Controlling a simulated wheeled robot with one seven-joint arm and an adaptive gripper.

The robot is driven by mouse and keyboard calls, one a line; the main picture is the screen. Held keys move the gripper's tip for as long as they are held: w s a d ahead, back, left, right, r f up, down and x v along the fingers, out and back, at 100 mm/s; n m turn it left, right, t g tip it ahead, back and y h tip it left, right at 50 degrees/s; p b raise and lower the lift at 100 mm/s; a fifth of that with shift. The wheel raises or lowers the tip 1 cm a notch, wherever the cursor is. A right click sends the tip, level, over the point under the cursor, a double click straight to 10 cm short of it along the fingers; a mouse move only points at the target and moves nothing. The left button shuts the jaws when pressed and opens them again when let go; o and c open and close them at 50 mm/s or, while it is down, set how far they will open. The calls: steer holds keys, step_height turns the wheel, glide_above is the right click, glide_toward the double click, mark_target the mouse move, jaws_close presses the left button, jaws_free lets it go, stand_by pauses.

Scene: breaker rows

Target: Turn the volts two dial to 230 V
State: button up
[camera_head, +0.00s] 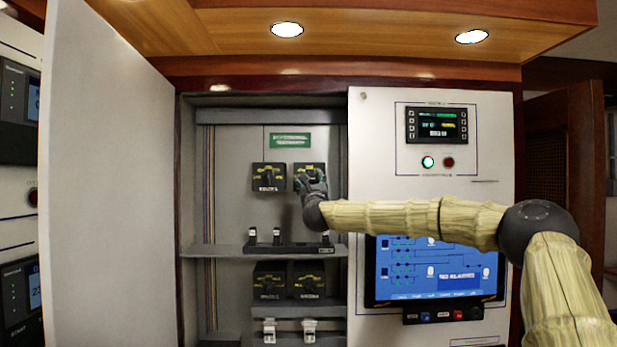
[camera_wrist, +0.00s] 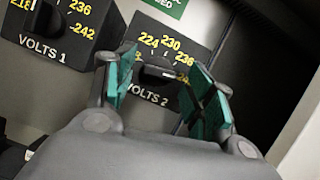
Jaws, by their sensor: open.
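The volts two dial is a black block with yellow numbers (camera_wrist: 172,45) and the label "VOLTS 2" in the wrist view. The numbers 224, 230 and 236 are readable there; one further right is partly hidden. Its dark knob (camera_wrist: 152,77) shows between my fingers, with a pale mark at its right side. I cannot tell exactly which number it points to. My gripper (camera_wrist: 166,88) is open, its teal pads on either side of the knob; contact is unclear. In the head view my gripper (camera_head: 312,186) covers part of the volts two dial (camera_head: 309,168).
The similar volts one dial (camera_head: 268,177) is just left, also in the wrist view (camera_wrist: 62,38). Below are a shelf with small switches (camera_head: 277,239) and two more dark dials (camera_head: 288,280). An open white door (camera_head: 105,180) stands left; a panel with a blue screen (camera_head: 430,268) is right.

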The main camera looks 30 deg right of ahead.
steer(key=shift+w+d, duration=0.15)
steer(key=shift+w, duration=0.25)
steer(key=shift+r, duration=0.1)
